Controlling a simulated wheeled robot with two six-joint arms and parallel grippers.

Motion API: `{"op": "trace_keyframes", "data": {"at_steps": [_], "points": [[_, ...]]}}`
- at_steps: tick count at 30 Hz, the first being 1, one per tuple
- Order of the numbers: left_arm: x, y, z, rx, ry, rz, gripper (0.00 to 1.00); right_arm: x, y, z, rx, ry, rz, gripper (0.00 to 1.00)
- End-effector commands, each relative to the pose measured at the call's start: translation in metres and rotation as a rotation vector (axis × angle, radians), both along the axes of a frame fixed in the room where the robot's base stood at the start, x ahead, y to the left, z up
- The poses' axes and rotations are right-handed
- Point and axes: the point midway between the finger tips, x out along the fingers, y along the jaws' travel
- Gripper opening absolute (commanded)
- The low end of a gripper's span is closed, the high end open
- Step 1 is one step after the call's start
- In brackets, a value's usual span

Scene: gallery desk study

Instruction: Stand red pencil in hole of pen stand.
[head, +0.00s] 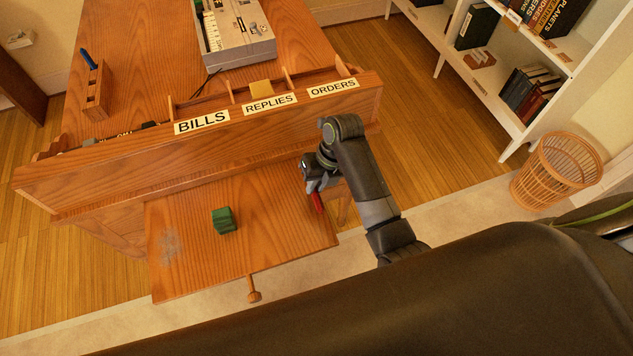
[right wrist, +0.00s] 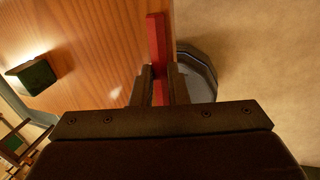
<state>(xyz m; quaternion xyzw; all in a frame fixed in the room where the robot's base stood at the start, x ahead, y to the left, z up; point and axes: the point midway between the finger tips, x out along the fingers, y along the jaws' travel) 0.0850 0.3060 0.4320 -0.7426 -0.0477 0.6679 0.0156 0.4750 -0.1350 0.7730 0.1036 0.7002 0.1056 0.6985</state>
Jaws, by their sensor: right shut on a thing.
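My right gripper (head: 315,187) is shut on the red pencil (head: 318,203), near the right edge of the desk's pull-out leaf. In the right wrist view the red pencil (right wrist: 156,45) stands out between the two fingers (right wrist: 160,80), its long red shaft reaching away from them. A wooden holder (head: 97,92) with a blue pen (head: 88,59) in it stands at the far left on the desk top; it looks like the pen stand. I cannot make out its holes. My left gripper is not in view.
A green block (head: 223,220) sits on the pull-out leaf (head: 270,250); it also shows in the right wrist view (right wrist: 38,75). A raised wooden front with labels (head: 270,103) lies between leaf and desk top. A grey typewriter-like machine (head: 232,35) stands behind. A wicker basket (head: 556,172) stands right.

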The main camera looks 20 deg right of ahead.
Motion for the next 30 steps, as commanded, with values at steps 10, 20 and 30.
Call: {"op": "trace_keyframes", "data": {"at_steps": [10, 20, 30], "points": [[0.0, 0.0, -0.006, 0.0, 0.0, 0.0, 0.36, 0.0, 0.0, -0.006, 0.001, 0.0, 0.0, 0.0], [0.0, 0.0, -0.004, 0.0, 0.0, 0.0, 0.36, 0.0, 0.0, -0.003, 0.0, 0.001, 0.0, 0.36], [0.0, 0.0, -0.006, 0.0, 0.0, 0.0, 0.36, 0.001, -0.006, 0.016, 0.0, -0.003, 0.001, 0.36]]}}
